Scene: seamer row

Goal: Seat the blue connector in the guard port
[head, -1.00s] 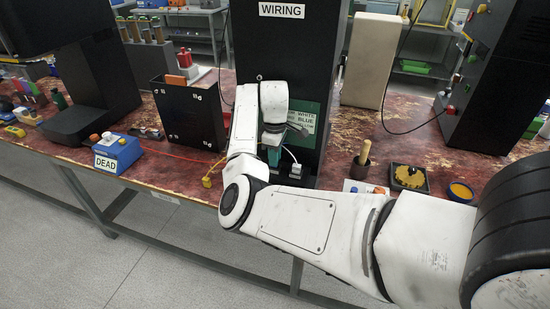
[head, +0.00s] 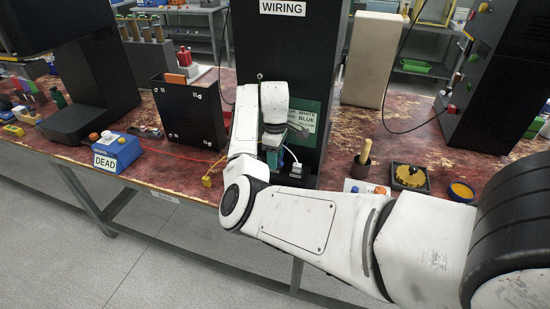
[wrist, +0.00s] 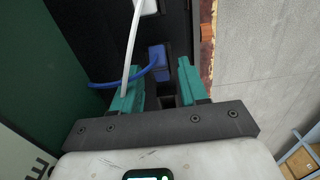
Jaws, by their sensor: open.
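The blue connector (wrist: 158,60) sits upright against the dark face of the wiring tower in the wrist view, its blue cable curving off to the left. My gripper (wrist: 163,75) is open, with one teal finger on each side of the connector and a gap visible on the right. I cannot tell how deep the connector sits in the guard port, because the port is hidden around it. In the head view, the black wiring tower (head: 274,50) stands behind my arm. My gripper (head: 273,157) is mostly hidden there by my own wrist.
A white connector (head: 296,168) on a white cable is close beside my gripper; it also shows at the top of the wrist view (wrist: 146,6). A black bin (head: 188,115) and blue DEAD box (head: 118,152) stand left.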

